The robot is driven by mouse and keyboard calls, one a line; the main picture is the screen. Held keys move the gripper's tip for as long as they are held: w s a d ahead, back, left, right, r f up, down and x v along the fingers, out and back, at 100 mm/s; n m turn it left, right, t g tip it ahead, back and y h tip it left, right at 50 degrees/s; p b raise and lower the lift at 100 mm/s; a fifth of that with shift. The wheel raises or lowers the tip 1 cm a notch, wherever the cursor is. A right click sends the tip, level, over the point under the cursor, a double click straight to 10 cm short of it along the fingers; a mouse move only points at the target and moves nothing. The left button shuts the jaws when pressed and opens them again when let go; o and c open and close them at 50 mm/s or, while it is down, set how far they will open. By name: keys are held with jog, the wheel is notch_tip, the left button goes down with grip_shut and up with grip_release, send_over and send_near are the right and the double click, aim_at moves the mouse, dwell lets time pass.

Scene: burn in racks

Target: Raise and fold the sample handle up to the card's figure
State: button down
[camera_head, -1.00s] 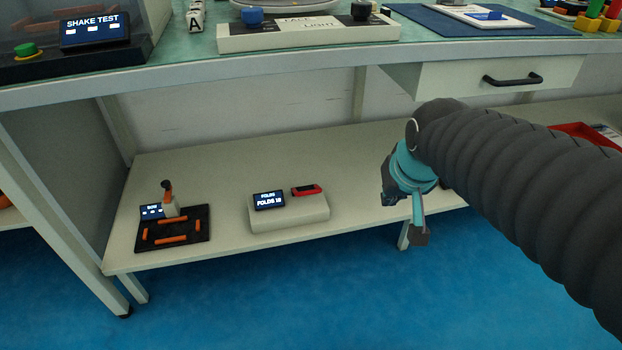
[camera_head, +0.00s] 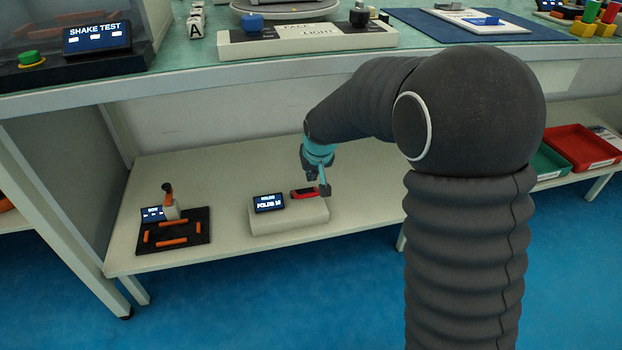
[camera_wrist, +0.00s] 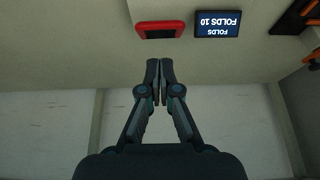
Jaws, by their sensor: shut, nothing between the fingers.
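The sample handle, a small red piece with a dark middle (camera_head: 300,195), lies flat on a pale block (camera_head: 290,223) on the lower shelf. It also shows in the wrist view as a red frame (camera_wrist: 140,30). A small dark screen reading "FOLDS 10" (camera_head: 269,203) stands to its left on the same block; it appears upside down in the wrist view (camera_wrist: 217,24). My gripper (camera_head: 322,187) is at the handle's right end in the head view, partly overlapping it. In the wrist view my gripper (camera_wrist: 159,70) is shut and empty, its tips apart from the handle. No separate card is recognisable.
A black tray with orange bars and a small lever (camera_head: 172,232) sits left on the shelf (camera_head: 225,172). The bench top (camera_head: 180,75) runs above. Green (camera_head: 549,163) and red (camera_head: 582,148) trays lie right. The shelf between is clear.

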aim_at(309, 194)
jog(key=b+x, duration=0.1)
jog(key=x, duration=0.8)
